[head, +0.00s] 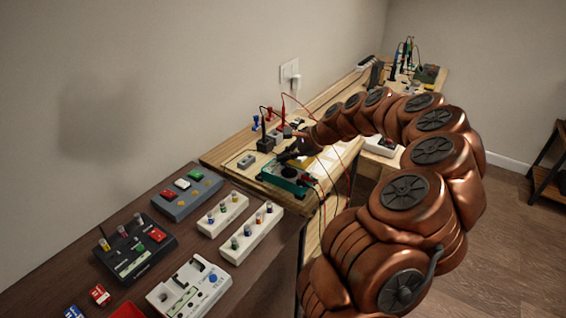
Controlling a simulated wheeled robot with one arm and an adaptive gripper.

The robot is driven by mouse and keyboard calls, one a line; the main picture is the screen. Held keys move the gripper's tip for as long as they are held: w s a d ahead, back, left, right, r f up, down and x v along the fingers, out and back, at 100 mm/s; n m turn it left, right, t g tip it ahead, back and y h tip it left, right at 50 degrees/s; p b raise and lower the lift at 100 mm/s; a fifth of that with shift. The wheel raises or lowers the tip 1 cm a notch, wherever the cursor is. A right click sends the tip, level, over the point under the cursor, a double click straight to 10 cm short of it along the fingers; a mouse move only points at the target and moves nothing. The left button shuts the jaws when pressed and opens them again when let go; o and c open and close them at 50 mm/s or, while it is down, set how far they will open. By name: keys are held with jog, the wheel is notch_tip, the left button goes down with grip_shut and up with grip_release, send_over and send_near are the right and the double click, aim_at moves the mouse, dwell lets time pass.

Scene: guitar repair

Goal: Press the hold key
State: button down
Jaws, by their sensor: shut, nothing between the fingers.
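A teal device (283,177) with red and black leads plugged in at its right end lies near the front edge of the light wooden bench. It looks like a meter. My gripper (284,158) is shut and empty, pointing down at the top of this device. I cannot tell whether the fingertips touch it. The hold key itself cannot be made out; the device's face is small and partly hidden by my gripper.
Black and red probes (266,130) stand in a holder behind my gripper. A dark table (185,225) in front carries pedals and white knob strips. Red leads hang over the bench's right side.

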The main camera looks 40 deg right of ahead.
aim_at(285, 164)
jog(key=shift+r+p, duration=0.3)
jog(key=shift+r, duration=0.45)
jog(key=shift+r+p, duration=1.15)
jog(key=shift+r, duration=1.35)
